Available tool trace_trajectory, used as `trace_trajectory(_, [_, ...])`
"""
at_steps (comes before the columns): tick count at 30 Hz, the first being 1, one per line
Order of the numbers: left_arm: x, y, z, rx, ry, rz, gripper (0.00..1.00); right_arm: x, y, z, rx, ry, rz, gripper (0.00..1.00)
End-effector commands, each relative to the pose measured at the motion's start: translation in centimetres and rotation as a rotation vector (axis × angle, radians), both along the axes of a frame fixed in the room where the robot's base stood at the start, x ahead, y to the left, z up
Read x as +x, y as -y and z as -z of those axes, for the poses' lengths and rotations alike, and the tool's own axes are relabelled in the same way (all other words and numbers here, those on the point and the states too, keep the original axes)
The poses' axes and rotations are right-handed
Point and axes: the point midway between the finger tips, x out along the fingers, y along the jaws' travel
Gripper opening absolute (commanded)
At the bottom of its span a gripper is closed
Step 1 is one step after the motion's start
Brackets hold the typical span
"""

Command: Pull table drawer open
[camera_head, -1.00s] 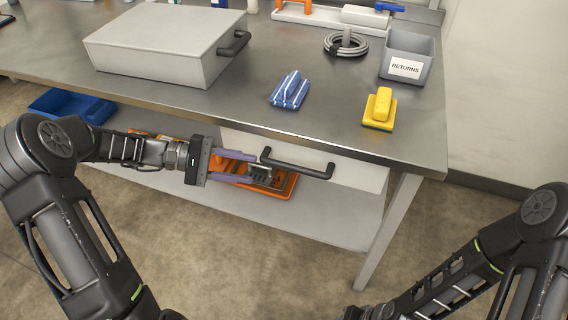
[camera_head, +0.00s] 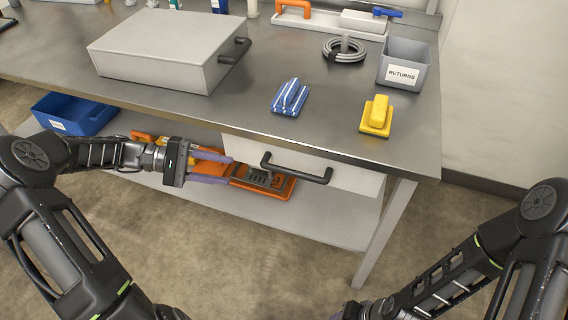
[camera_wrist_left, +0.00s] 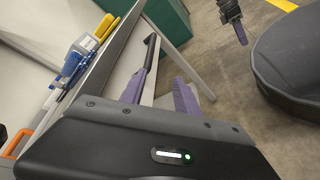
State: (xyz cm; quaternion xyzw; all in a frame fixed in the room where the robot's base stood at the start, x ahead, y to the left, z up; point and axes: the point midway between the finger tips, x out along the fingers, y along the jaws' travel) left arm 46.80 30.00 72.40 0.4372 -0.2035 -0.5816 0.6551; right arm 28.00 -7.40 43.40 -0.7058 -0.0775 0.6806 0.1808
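The table drawer (camera_head: 350,174) is a pale front under the right part of the metal table top (camera_head: 330,135). Its dark bar handle (camera_head: 298,172) also shows in the left wrist view (camera_wrist_left: 150,50). The drawer looks shut or nearly so; I cannot tell exactly. My left gripper (camera_head: 230,170) is left of the handle, with its purple fingers apart and pointing right toward it. A gap shows between fingertips and handle in the head view. Nothing is between the fingers. My right arm (camera_head: 440,285) shows at the lower right, but its gripper is out of the head frame.
On the table top are a grey case (camera_head: 165,50), a blue striped block (camera_head: 289,97), a yellow block (camera_head: 377,116) and a RETURNS bin (camera_head: 404,64). An orange tray (camera_head: 283,188) and a blue bin (camera_head: 75,114) sit on the lower shelf.

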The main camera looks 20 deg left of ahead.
Motion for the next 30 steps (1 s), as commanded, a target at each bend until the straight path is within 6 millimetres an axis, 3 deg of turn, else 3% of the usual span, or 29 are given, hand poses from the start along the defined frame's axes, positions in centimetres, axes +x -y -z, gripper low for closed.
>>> trace_trajectory(6, [-0.4, -1.6, -0.6, 0.0, 0.002, -0.004, 0.38, 0.0, 0.0, -1.3, 0.0, 0.0, 0.0, 0.36])
trace_trajectory(24, [-0.4, -1.7, -0.4, 0.002, -0.001, -0.005, 0.38, 0.0, 0.0, -1.3, 0.0, 0.0, 0.0, 0.36])
trace_trajectory(28, [0.5, -2.2, 0.6, 0.042, -0.011, -0.045, 0.38, 0.0, 0.0, -1.3, 0.0, 0.0, 0.0, 0.36])
trace_trajectory(30, [1.2, -2.7, 2.0, 0.097, -0.023, -0.086, 0.38, 0.0, 0.0, -1.3, 0.0, 0.0, 0.0, 0.36])
